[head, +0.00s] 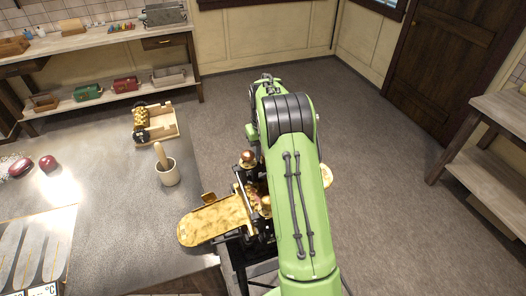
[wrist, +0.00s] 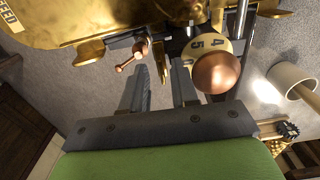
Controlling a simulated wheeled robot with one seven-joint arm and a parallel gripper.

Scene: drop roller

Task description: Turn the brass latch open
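A brass machine stands at the table's edge, with a gold feed plate (head: 213,221) that also shows at the top of the wrist view (wrist: 85,22). In the wrist view, a small brass-coloured piece with a pin and round end (wrist: 132,56), possibly the latch, sits just beyond my left fingertip. A large copper ball knob (wrist: 217,73) is right of my right finger; a numbered dial (wrist: 208,45) is partly behind it. In the head view my green arm hides the gripper and part of the machine.
A mortar with pestle (head: 167,172) and a wooden stand with a roller (head: 155,123) are on the grey table (head: 110,215). Dark red objects (head: 47,163) lie at its left. A wooden bench (head: 490,135) is at right. The floor between is clear.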

